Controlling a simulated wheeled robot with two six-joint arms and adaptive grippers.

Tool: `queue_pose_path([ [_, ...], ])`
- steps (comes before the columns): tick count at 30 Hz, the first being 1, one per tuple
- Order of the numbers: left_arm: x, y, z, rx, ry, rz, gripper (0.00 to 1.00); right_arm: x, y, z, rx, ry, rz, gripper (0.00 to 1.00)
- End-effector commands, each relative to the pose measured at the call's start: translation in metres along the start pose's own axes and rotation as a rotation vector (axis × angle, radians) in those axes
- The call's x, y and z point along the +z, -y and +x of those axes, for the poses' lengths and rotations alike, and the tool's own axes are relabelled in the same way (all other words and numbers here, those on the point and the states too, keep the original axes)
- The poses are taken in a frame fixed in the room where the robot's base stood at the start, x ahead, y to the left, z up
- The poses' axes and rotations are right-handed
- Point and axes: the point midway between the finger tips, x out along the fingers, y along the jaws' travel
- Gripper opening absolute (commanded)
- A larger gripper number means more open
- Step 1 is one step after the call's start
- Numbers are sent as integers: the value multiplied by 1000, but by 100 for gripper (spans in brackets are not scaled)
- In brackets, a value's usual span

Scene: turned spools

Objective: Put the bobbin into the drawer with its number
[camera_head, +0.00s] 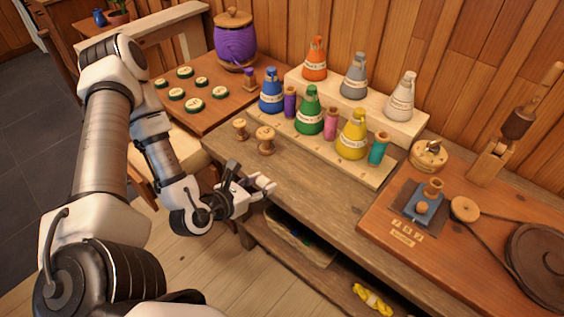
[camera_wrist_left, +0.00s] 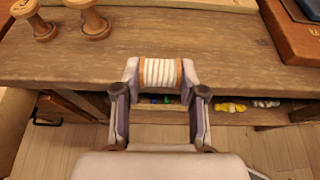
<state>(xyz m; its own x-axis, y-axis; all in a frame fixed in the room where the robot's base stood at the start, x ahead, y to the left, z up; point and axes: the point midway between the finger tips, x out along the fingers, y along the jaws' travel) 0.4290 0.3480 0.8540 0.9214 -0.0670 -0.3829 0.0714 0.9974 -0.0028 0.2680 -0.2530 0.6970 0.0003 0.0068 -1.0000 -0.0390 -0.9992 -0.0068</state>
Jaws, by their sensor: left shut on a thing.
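My left gripper (camera_head: 262,187) is shut on a bobbin wound with white thread with brown wooden ends. In the left wrist view the bobbin (camera_wrist_left: 160,72) lies crosswise between the fingertips of the left gripper (camera_wrist_left: 160,82), in front of the table's edge. No number on it can be read. Below the tabletop, a wooden front with a black handle (camera_wrist_left: 47,121) shows at the left in the wrist view. I cannot tell whether it is a drawer, and no drawer number is readable. My right gripper is not in view.
Two empty wooden spools (camera_head: 265,140) stand on the workbench (camera_head: 300,180). A stepped rack (camera_head: 375,175) holds colored cones and bobbins. A low shelf (camera_head: 330,265) under the bench holds yarn (camera_head: 372,299). A winding device (camera_head: 425,205) stands right. The bench's front middle is clear.

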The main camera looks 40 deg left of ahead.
Motion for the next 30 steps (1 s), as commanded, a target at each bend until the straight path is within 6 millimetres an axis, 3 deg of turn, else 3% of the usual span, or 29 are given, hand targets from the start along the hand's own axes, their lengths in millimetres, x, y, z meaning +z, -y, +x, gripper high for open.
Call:
queue_pose_path([
  [1,-3,-5,18,3,12,3,21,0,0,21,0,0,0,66],
  [2,-1,-8,26,2,13,3,21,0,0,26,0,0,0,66],
  [12,33,-37,109,-1,1,7,21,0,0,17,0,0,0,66],
  [15,34,-40,121,-1,-1,4,21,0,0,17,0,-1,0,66],
  [22,4,-40,134,-2,-2,3,21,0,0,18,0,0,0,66],
  [30,1,-41,135,-1,0,1,21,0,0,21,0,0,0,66],
])
